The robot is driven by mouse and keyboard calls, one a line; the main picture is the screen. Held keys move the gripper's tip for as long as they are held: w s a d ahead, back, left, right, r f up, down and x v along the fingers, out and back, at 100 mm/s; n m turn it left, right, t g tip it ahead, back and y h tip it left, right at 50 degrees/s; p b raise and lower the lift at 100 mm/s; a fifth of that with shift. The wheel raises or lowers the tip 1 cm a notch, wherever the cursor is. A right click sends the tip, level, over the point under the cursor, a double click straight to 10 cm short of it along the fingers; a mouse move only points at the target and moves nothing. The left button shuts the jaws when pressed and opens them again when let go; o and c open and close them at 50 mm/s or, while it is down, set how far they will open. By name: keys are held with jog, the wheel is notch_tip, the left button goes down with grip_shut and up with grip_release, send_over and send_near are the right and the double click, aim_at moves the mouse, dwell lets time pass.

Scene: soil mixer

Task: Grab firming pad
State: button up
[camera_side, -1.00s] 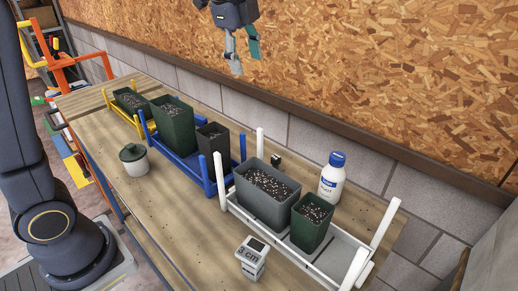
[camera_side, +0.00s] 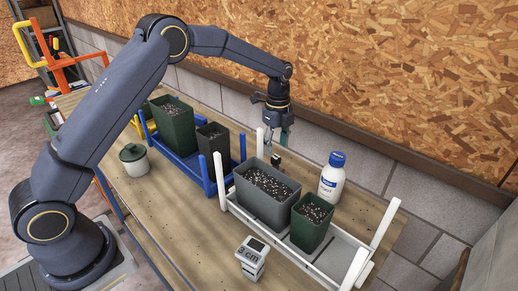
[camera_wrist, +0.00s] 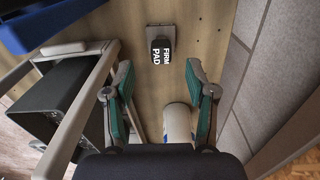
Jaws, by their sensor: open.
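The firming pad (camera_wrist: 162,50) shows in the wrist view as a small black block with white "FIRM PAD" lettering, on a grey base on the wooden table. It shows in the side view (camera_side: 276,160) as a small dark block behind the grey pot. My gripper (camera_side: 277,142) is above and close to it in the side view, pointing down. In the wrist view my gripper (camera_wrist: 159,75) is open and empty, with teal finger pads. The pad appears beyond the fingertips, near the middle of the gap.
A white rack (camera_side: 340,242) holds a grey pot (camera_side: 264,207) and a green pot (camera_side: 308,231). A white bottle (camera_side: 331,182) stands behind them. A blue rack (camera_side: 190,167) is to the left. The wall (camera_wrist: 290,60) runs close on the right in the wrist view.

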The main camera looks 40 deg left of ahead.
aim_at(276, 157)
notch_tip(276, 157, down, 7)
jog(key=shift+w+r, duration=0.1)
jog(key=shift+r, duration=0.1)
jog(key=shift+c, duration=0.4)
grip_shut()
